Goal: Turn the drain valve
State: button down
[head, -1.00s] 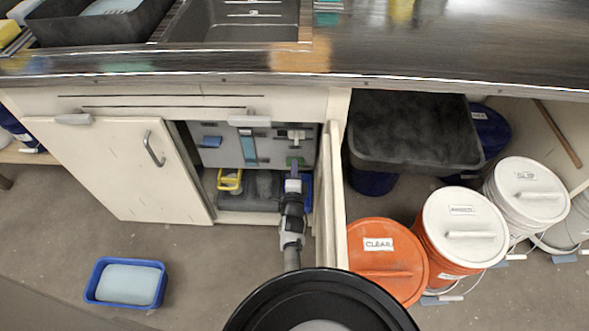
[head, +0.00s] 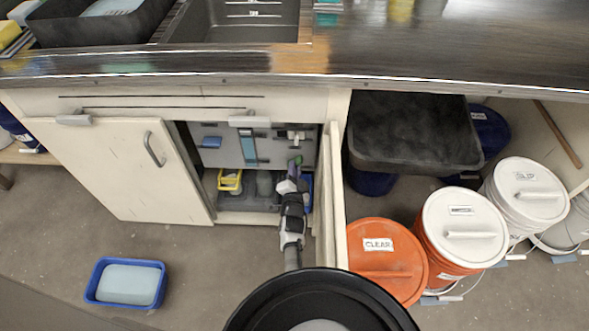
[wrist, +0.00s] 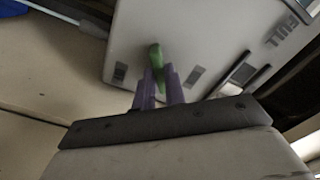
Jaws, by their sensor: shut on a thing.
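The drain valve shows as a small green handle (wrist: 155,55) in front of a pale grey panel inside the open sink cabinet. In the wrist view it stands between the purple fingers of my gripper (wrist: 158,78), which is shut on it. In the head view my gripper (head: 295,170) reaches into the right side of the cabinet opening, and the green handle (head: 298,160) is small and tilted at its tip. The fingers hide part of the handle.
The grey panel (head: 230,150) carries a blue strip and small fittings. The right cabinet door (head: 331,190) stands open close beside my arm. A yellow caddy (head: 229,180) sits in the cabinet. A blue tub (head: 125,282) lies on the floor; lidded buckets (head: 384,260) stand right.

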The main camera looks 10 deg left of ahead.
jog(key=n+p, duration=0.1)
jog(key=n, duration=0.9)
jog(key=shift+w+r+p, duration=0.1)
jog(key=shift+p, duration=0.25)
jog(key=shift+n, duration=0.3)
jog(key=c, duration=1.5)
grip_release()
jog(key=shift+o, duration=0.2)
jog(key=shift+s, duration=0.2)
